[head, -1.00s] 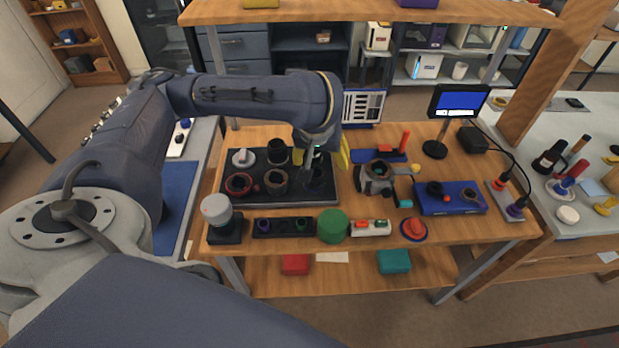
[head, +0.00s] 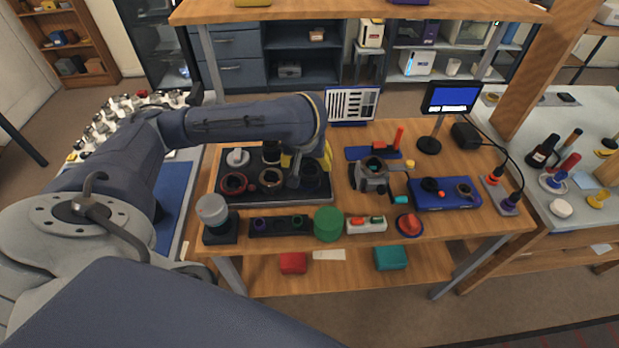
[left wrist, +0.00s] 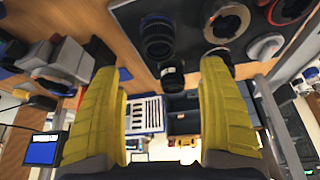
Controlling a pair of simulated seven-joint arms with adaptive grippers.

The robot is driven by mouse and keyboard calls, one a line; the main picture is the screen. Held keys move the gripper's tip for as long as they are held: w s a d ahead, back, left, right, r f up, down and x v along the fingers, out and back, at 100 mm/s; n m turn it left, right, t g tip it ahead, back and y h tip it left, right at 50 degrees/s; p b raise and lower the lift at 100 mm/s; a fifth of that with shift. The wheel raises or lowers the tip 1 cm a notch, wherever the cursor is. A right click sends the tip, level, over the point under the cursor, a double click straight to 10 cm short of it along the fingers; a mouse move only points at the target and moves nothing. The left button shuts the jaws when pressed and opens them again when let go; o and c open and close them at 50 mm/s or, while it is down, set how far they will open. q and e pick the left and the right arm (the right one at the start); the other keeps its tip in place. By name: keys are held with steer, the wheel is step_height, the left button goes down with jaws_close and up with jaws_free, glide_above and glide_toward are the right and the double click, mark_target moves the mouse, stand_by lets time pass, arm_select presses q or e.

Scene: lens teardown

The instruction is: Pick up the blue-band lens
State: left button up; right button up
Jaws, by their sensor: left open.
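Several dark lenses stand on a black mat (head: 215,190) at the table's left. One has a red ring (head: 233,182), another a tan rim (head: 271,179). A black lens (head: 312,178) stands at the mat's right side, partly behind my arm. My left gripper (head: 306,165) is open above the mat's right part. Its yellow fingers are spread and empty in the left wrist view (left wrist: 160,105). There, a ribbed black lens (left wrist: 158,38) and a smaller dark lens (left wrist: 172,76) show beyond the fingers.
A blue case (head: 446,194) and a monitor (head: 451,98) are farther right.

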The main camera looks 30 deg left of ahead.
mark_target(309, 170)
arm_select(q)
steer(key=shift+x, duration=5.15)
steer(key=shift+c, duration=0.6)
steer(key=c, duration=1.4)
steer(key=shift+w+r, duration=0.1)
steer(key=shift+r, duration=0.35)
jaws_close()
step_height(309, 170, up, 19)
steer(key=shift+f, duration=0.2)
